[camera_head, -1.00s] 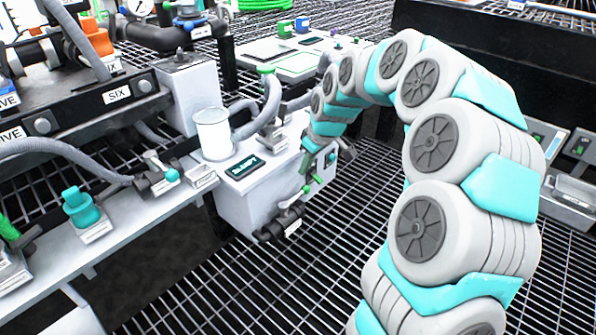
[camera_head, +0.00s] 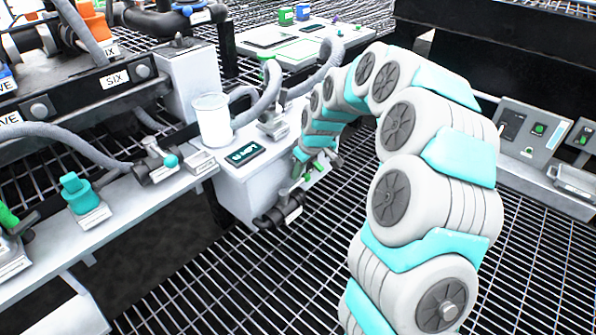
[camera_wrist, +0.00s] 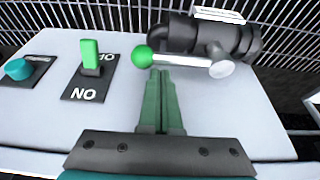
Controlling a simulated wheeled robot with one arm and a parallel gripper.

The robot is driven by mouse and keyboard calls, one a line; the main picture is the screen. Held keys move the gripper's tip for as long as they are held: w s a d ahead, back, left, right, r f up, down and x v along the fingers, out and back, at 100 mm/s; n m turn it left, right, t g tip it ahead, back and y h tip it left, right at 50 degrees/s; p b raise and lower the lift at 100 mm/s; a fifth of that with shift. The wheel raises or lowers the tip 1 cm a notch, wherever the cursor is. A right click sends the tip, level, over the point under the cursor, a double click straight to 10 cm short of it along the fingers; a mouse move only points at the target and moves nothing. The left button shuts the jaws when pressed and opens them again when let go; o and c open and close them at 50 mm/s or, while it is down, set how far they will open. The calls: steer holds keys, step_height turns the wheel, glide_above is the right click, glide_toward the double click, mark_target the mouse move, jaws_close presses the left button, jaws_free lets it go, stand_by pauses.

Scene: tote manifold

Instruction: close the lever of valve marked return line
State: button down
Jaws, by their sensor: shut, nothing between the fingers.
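A dark valve (camera_wrist: 210,38) with a pale lever (camera_wrist: 183,60) ending in a green ball knob (camera_wrist: 142,57) is mounted on the side of a white box. In the wrist view the lever lies roughly along the pipe, its knob to the left. My gripper (camera_wrist: 161,73) is shut and empty, its green fingertips right beside the lever near the knob; I cannot tell whether they touch. In the head view the valve (camera_head: 275,217) sits low on the box, with my gripper (camera_head: 297,182) just above it, partly hiding the lever. The valve's label (camera_wrist: 218,14) is unreadable.
A white canister (camera_head: 212,120) stands on the box. Another lever valve (camera_head: 158,162) is on the shelf at left. Open grating (camera_head: 250,280) lies in front.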

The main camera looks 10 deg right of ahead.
steer(key=shift+s+d+m, duration=0.3)
steer(key=shift+m, duration=0.4)
steer(key=shift+s+d+r+m+h+p, duration=0.1)
steer(key=shift+s+d+m+h+p, duration=0.1)
steer(key=shift+m+h+p, duration=0.25)
steer(key=s+m+h+p, duration=0.3)
steer(key=s+m, duration=0.6)
steer(key=m, duration=0.5)
steer(key=shift+a+g+h, duration=0.3)
steer(key=shift+a+h, duration=0.05)
steer(key=shift+h, duration=0.4)
steer(key=shift+s+a+m, duration=0.1)
steer(key=shift+s+m, duration=0.1)
steer(key=shift+m, duration=0.05)
